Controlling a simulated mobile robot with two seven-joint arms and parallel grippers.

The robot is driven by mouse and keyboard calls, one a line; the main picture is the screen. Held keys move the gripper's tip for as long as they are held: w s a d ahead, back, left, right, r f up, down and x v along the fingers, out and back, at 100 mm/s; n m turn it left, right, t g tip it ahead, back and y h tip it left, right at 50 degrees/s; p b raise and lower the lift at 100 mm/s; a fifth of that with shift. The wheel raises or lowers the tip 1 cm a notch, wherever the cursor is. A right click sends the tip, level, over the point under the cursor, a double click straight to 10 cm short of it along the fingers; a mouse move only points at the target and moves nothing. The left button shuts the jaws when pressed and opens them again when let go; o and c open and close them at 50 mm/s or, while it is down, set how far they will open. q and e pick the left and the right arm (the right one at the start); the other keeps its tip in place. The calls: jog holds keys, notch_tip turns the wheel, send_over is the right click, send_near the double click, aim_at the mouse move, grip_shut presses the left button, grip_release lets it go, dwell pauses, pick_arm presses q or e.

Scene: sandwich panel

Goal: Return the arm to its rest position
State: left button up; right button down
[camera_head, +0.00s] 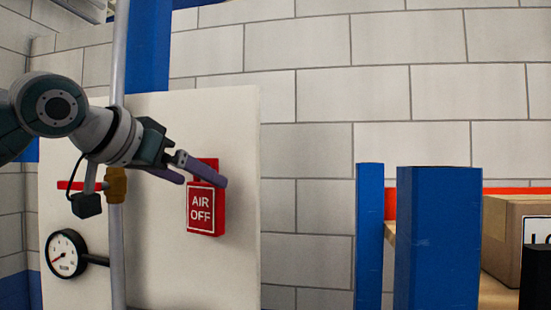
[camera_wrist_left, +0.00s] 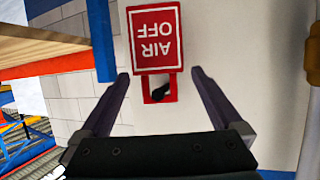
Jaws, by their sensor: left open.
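My left gripper (camera_head: 196,176) is open in front of the white panel (camera_head: 225,125), close to the red "AIR OFF" sign (camera_head: 206,209). Its upper finger overlaps the top of the sign in the head view. In the left wrist view, the two fingers of my left gripper (camera_wrist_left: 158,84) stand apart, and the "AIR OFF" sign (camera_wrist_left: 155,38) shows upside down between and beyond them. A red frame with a dark part in its opening (camera_wrist_left: 160,90) joins the sign. Nothing is held between the fingers. My right gripper is not in view.
A vertical grey pipe (camera_head: 118,250) with a brass valve (camera_head: 115,185) and red handle (camera_head: 72,185) runs along the panel. A pressure gauge (camera_head: 66,253) sits lower left. Blue posts (camera_head: 436,240) and a shelf with a cardboard box (camera_head: 505,235) stand at right.

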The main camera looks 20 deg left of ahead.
pick_arm(q)
jog(key=v, duration=0.6)
jog(key=s+d+f+m+g+p, duration=0.1)
jog(key=s+d+f+g+p, duration=0.25)
jog(key=f, duration=0.55)
jog(key=s+d+f+g, duration=0.2)
jog(key=s+d+f, duration=0.3)
jog(key=s+f, duration=0.3)
jog(key=s+d+f+g+p, duration=0.1)
jog(key=s+d+f+g, duration=0.1)
jog(key=s, duration=0.4)
jog(key=s+d+f+g+p, duration=0.1)
jog(key=s+d+f+g, duration=0.1)
jog(key=s+d+f, duration=0.2)
jog(key=s+f, duration=0.1)
jog(key=s, duration=0.2)
jog(key=shift+s+m+p, duration=0.3)
jog(key=shift+f+g, duration=0.1)
jog(key=shift+g, duration=0.15)
